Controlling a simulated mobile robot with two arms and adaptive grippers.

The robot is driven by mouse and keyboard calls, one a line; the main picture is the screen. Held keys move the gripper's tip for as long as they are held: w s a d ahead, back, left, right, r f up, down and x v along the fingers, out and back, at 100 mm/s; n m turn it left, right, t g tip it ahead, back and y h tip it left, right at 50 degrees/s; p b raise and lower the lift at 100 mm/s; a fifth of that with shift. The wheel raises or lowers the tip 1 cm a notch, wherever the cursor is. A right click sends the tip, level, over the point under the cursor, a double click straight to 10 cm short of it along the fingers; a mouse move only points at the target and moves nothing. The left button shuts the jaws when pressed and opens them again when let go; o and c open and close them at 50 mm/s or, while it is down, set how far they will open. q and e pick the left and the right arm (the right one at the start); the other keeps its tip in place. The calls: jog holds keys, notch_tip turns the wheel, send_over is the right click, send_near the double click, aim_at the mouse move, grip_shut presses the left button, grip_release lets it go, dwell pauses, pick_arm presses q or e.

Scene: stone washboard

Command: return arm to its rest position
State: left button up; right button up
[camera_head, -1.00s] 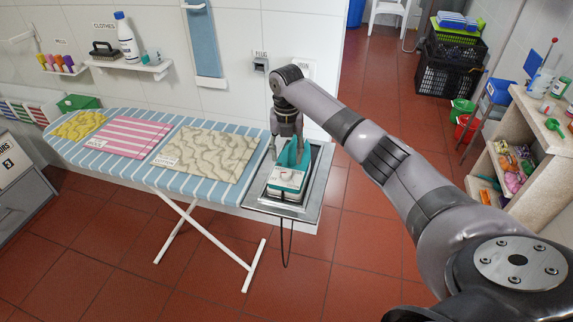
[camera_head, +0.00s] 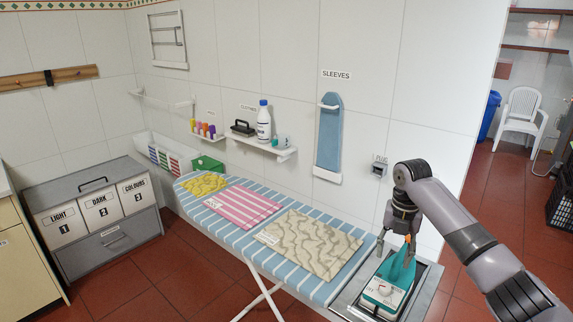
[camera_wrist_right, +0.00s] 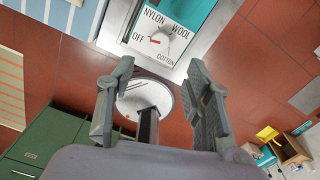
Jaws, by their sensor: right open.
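My right gripper (camera_head: 394,244) is above the teal and white iron (camera_head: 384,294) at the near right end of the ironing board. In the right wrist view my right gripper (camera_wrist_right: 160,90) has its fingers spread apart with nothing between them. The iron (camera_wrist_right: 185,22) lies beyond the fingertips there, its dial's red mark pointing toward OFF. The iron stands on a grey metal rest (camera_head: 428,280). In the head view the gripper partly overlaps the iron's handle, so I cannot tell whether they touch. My left gripper is not in view.
The striped ironing board (camera_head: 320,288) carries yellow, pink-striped and beige patterned cloths. Above it are a shelf (camera_head: 284,153) with a white bottle and the blue sleeve board (camera_head: 329,135). A labelled hamper (camera_head: 98,215) stands left. Red floor is free at the front left.

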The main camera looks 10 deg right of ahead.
jog(key=s+a+f+m+t, duration=0.1)
jog(key=s+a+f+m, duration=0.9)
jog(key=s+a+f, duration=0.75)
jog(key=s+r+m+t, duration=0.2)
jog(key=s+m+t, duration=0.1)
jog(key=s+m, duration=1.4)
notch_tip(320, 180, down, 28)
jog(key=s+g+b, duration=0.2)
jog(key=s+d+f+g, duration=0.1)
jog(key=s+d+f, duration=0.2)
jog(key=s+f, duration=1.3)
jog(key=shift+s+d+f+b, duration=0.25)
jog(key=shift+f+b, duration=0.15)
jog(key=shift+f, duration=0.15)
